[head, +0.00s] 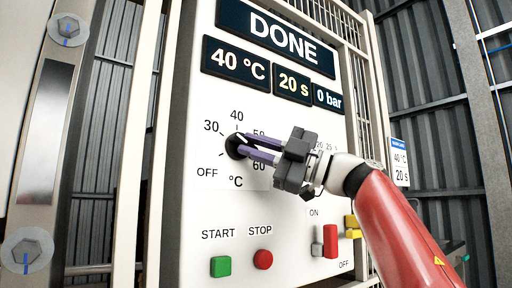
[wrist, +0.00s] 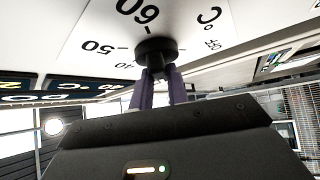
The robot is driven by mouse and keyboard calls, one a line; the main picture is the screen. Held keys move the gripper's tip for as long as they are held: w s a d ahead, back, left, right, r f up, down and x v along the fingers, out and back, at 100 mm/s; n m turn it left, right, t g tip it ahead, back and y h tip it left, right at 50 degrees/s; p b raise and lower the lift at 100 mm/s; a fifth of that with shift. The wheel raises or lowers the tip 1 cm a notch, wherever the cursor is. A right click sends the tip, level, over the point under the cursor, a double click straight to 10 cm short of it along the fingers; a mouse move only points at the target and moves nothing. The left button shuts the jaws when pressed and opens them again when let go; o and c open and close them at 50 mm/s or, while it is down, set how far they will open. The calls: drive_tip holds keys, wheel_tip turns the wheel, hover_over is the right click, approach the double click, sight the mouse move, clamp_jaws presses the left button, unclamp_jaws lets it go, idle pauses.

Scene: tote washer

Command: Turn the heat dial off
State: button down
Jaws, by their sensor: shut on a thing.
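The heat dial (head: 234,147) is a small black knob on the white panel, with marks for OFF, 30, 40, 50 and 60 and a °C sign around it. My gripper (head: 244,146) has its two purple fingers at the dial, shut on it. In the wrist view the dial (wrist: 155,46) shows as a black disc with a stem, and my gripper's fingers (wrist: 158,82) stand on both sides of the stem. My fingers hide part of the dial, and I cannot tell where it points.
The display (head: 283,38) reads DONE, with 40 °C, 20 s and 0 bar below. A green START button (head: 221,266), a red STOP button (head: 263,259) and a red ON/OFF lever (head: 330,241) sit lower on the panel. A second dial's numbers show partly behind my gripper.

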drive_tip(key=c, duration=1.4)
unclamp_jaws()
drive_tip(key=shift+o, duration=0.2)
drive_tip(key=b+v, duration=0.1)
drive_tip(key=v, duration=0.6)
drive_tip(key=shift+d+f+b, duration=0.2)
drive_tip(key=shift+d+b, duration=0.1)
drive_tip(key=shift+b, duration=0.05)
drive_tip(key=shift+s, duration=0.1)
